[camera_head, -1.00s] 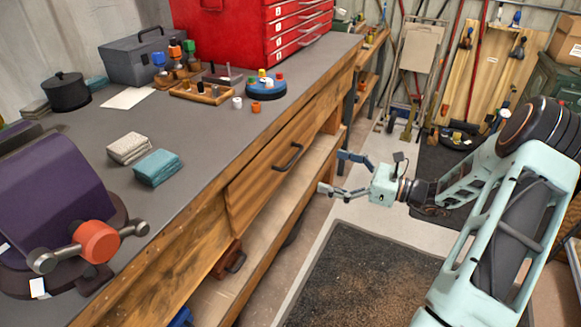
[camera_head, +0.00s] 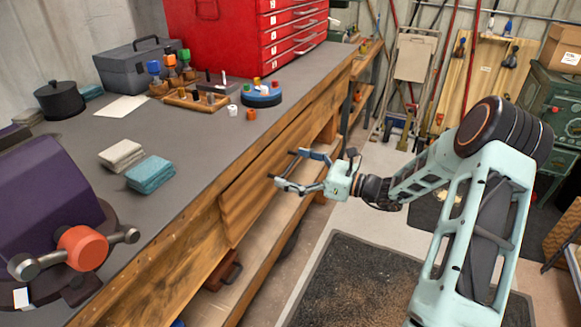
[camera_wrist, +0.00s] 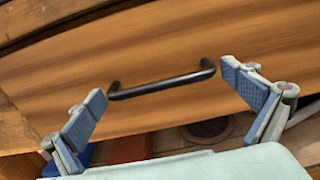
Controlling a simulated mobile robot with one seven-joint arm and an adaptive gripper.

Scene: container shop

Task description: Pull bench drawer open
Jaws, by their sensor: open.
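The bench drawer (camera_head: 240,192) has a wooden front under the grey worktop of the bench (camera_head: 195,145). It looks shut in the head view. In the wrist view the drawer front (camera_wrist: 150,45) fills the upper part, with its black bar handle (camera_wrist: 162,86) across the middle. My gripper (camera_head: 282,168) is in front of the drawer, and in the head view it covers most of the handle. In the wrist view my gripper (camera_wrist: 165,88) is open, with one blue-padded finger near each end of the handle. The handle appears between the fingers, and I see no finger closed on it.
A lower wooden shelf (camera_head: 262,252) runs under the drawer. On the worktop are a purple machine (camera_head: 50,190), folded cloths (camera_head: 150,173), a grey toolbox (camera_head: 140,65) and a red tool chest (camera_head: 235,40). A dark floor mat (camera_head: 350,275) lies beside the bench.

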